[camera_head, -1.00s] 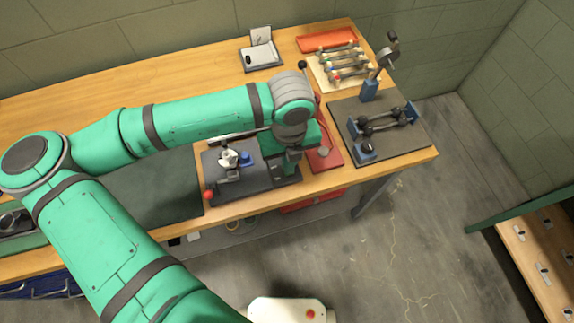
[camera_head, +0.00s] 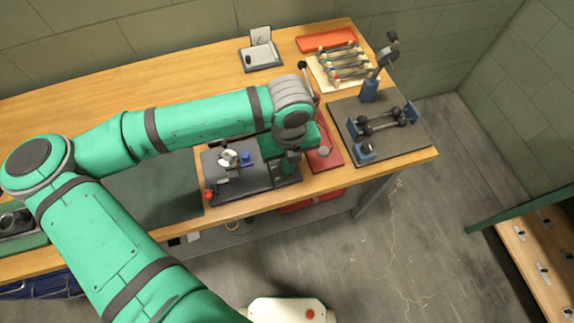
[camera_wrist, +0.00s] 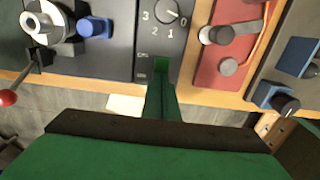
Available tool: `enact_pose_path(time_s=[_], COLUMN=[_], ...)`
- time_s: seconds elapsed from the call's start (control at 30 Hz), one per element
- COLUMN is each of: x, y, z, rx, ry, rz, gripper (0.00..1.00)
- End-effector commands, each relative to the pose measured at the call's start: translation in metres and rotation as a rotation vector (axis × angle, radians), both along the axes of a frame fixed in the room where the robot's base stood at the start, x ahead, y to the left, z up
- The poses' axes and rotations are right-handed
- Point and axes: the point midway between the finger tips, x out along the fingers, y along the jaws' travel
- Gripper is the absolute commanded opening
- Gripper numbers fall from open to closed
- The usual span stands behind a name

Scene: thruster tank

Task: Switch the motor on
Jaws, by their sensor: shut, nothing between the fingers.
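A dark motor rig plate (camera_head: 225,188) lies at the front of the bench, carrying a silver round part (camera_head: 228,157) and a blue block (camera_head: 246,158). In the wrist view, its control panel (camera_wrist: 120,55) has a dial (camera_wrist: 172,6) marked 0, 1, 2 and 3, partly cut off at the top. The dial's pointer seems to face 0. My gripper (camera_wrist: 160,66) is shut and empty, over the panel's front edge below the dial. A small dark green patch (camera_wrist: 143,66) shows left of the fingertips; I cannot tell what it is. The head view shows my gripper (camera_head: 288,166) from above, hiding the dial.
A red board (camera_head: 325,157) lies right of the rig, then a dark plate with a black dumbbell-like part (camera_head: 385,122) and a tall lever (camera_head: 383,60). A red-knobbed lever (camera_head: 208,194) is at the rig's front left corner. The bench's back left is clear.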

Motion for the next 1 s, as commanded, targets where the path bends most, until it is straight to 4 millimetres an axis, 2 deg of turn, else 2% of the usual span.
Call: enact_pose_path(time_s=[0.57, 1.0], x=[0.0, 0.0], y=[0.0, 0.0], z=[-0.005, 0.024], rx=[-0.001, -0.001], ry=[0.0, 0.0], rz=[0.0, 0.0], gripper=[0.0, 0.0])
